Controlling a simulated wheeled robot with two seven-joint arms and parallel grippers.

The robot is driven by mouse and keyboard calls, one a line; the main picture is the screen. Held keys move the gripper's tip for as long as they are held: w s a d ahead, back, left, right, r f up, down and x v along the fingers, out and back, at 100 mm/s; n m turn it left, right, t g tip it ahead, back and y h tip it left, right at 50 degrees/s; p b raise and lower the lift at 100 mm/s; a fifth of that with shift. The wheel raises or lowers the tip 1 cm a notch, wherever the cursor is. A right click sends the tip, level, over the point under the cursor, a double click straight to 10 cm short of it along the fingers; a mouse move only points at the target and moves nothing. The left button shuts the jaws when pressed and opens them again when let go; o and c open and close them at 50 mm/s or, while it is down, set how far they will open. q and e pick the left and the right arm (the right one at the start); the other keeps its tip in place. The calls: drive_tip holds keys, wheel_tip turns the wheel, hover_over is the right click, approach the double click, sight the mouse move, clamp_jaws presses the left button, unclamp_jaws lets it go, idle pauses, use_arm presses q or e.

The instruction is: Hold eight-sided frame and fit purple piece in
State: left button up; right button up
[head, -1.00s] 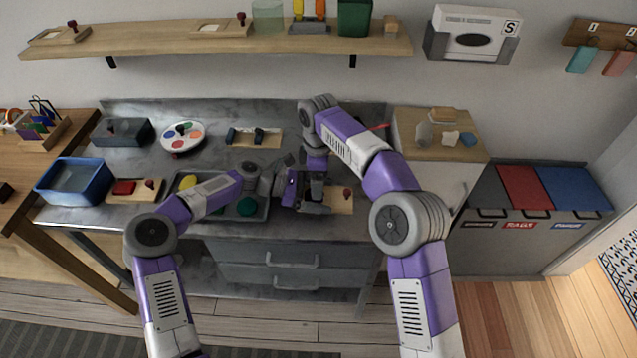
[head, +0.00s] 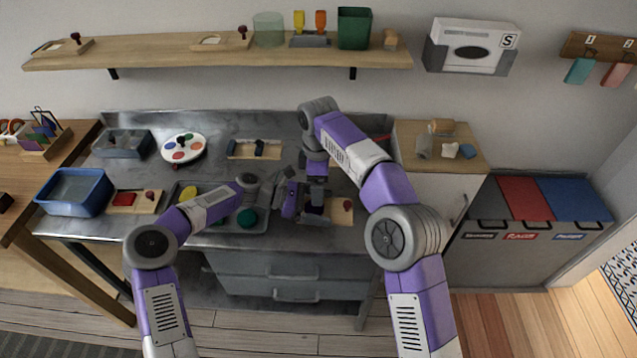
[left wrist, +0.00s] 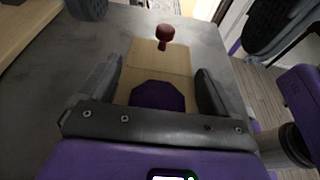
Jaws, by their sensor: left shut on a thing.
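A dark purple eight-sided piece (left wrist: 158,95) shows in the left wrist view on the near part of a wooden board (left wrist: 160,56). A red knob (left wrist: 165,34) stands at the board's far end. I cannot tell whether the piece sits in the frame or just on it. My left gripper (left wrist: 160,85) has a finger along each side of the board and is shut on it. In the head view, my left gripper (head: 306,206) is at the board's left end (head: 340,211). My right gripper (head: 316,192) is close above it; its fingers are hidden.
A dark tray (head: 215,229) with a yellow and a green piece lies left of the board. A board with a red piece (head: 124,199) and a blue bin (head: 75,190) are farther left. A paint palette (head: 183,148) and another wooden board (head: 245,156) stand behind.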

use_arm(q)
drive_tip(key=shift+s+f, duration=0.1)
drive_tip(key=shift+f, duration=0.15)
drive_tip(key=o, duration=0.5)
drive_tip(key=shift+a+r, duration=0.1)
